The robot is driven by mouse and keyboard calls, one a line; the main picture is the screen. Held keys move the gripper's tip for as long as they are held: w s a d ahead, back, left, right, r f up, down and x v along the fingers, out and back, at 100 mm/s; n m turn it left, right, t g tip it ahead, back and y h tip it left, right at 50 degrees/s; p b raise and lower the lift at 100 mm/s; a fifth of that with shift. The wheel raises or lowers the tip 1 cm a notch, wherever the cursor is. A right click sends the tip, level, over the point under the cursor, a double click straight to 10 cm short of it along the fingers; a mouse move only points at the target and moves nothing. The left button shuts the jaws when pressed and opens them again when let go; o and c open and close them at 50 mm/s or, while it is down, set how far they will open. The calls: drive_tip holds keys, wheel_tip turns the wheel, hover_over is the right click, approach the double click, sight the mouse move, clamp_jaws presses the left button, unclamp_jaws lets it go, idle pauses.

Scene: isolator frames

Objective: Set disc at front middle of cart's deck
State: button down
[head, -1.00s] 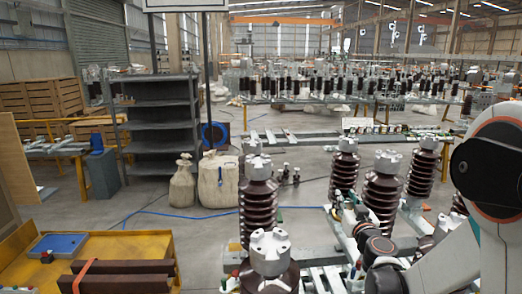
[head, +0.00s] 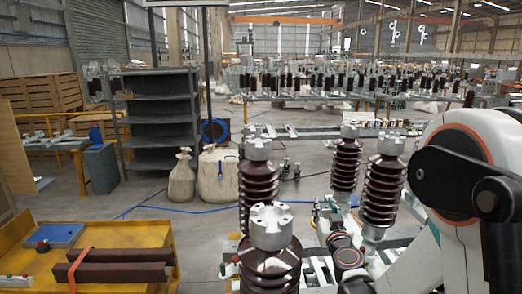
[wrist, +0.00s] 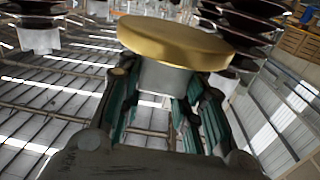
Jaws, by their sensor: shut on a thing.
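The disc (wrist: 175,42) is a flat gold-coloured round plate with a grey block beneath it, seen in the wrist view. My gripper (wrist: 165,82) is shut on it, with the fingers on both sides of the grey block. The cart (head: 160,240) is yellow and stands at the lower left of the head view, partly cut off by the frame edge. Its deck carries dark brown beams (head: 120,272) with an orange strap and a blue panel (head: 60,236). The disc and my fingers cannot be made out in the head view.
Ribbed brown insulators with grey caps (head: 270,225) stand upright between the cart and my arm, more (head: 383,190) to the right. Grey shelving (head: 160,115) and pale sacks (head: 218,180) stand behind. Open floor (head: 140,200) lies behind the cart.

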wheel_tip(320, 180, down, 14)
drive_tip(key=b, duration=1.2)
drive_tip(key=shift+b, duration=0.35)
drive_tip(key=shift+f, duration=0.1)
